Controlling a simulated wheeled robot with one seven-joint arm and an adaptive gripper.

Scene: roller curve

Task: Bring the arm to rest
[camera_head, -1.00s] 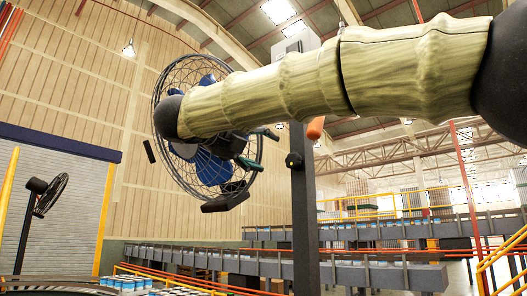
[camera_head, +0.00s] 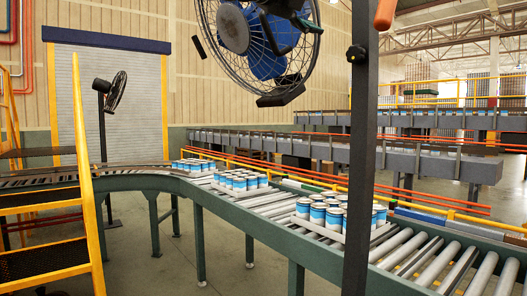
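My arm and my gripper are not in this view, so the arm's pose and the gripper's opening are hidden. No part of the arm shows over the conveyor or beside the fan.
A dark post (camera_head: 360,190) stands close in front, with a caged blue-bladed fan (camera_head: 255,30) beside it. A curved roller conveyor (camera_head: 275,218) carries blue-and-white cans (camera_head: 325,212) in groups. Yellow steps (camera_head: 45,200) stand at left. A second fan (camera_head: 113,95) stands behind the conveyor.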

